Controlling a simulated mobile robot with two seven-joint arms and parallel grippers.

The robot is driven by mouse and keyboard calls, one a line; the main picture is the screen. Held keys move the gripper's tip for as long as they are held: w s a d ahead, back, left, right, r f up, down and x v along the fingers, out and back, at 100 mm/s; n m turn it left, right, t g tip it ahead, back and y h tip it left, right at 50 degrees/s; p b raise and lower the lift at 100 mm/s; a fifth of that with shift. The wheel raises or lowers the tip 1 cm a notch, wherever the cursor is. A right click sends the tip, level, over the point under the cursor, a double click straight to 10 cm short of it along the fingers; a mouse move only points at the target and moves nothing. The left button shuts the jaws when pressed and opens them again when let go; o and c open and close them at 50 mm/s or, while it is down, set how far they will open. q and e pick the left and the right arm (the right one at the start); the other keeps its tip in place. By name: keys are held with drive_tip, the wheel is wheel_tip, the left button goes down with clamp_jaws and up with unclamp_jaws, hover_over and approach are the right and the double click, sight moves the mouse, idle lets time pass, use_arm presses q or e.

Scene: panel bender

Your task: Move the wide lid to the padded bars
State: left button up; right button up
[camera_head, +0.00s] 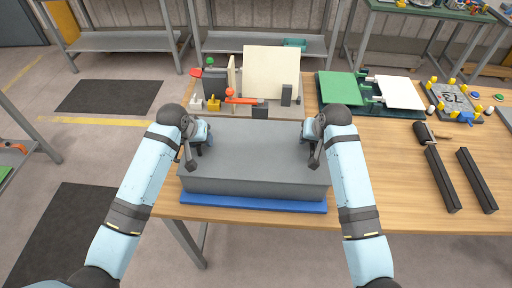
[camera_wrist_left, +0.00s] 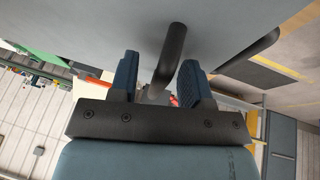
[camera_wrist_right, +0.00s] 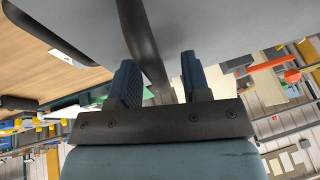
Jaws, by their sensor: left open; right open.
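The wide lid (camera_head: 255,155) is a grey box-like cover sitting level on a blue base (camera_head: 250,202) at the table's front edge. It has dark bar handles. My left gripper (camera_head: 201,148) is at the lid's left side, open, with a dark handle (camera_wrist_left: 172,50) between its fingers. My right gripper (camera_head: 311,146) is at the right side, open, with another handle (camera_wrist_right: 142,40) between its fingers. Neither gripper is closed on its handle. The padded bars are two black bars, a left one (camera_head: 441,180) and a right one (camera_head: 477,180), lying parallel on the table's right part.
A mallet (camera_head: 428,134) lies just behind the left bar. A green-and-white fixture (camera_head: 370,95) and a plate with yellow pegs (camera_head: 457,101) stand at the back right. Panels and small parts (camera_head: 250,85) stand behind the lid. Bare wood (camera_head: 385,170) lies between lid and bars.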

use_arm(q)
clamp_jaws()
use_arm(e)
clamp_jaws()
use_arm(q)
drive_tip(key=shift+r, duration=0.1)
use_arm(e)
drive_tip(key=shift+r, duration=0.1)
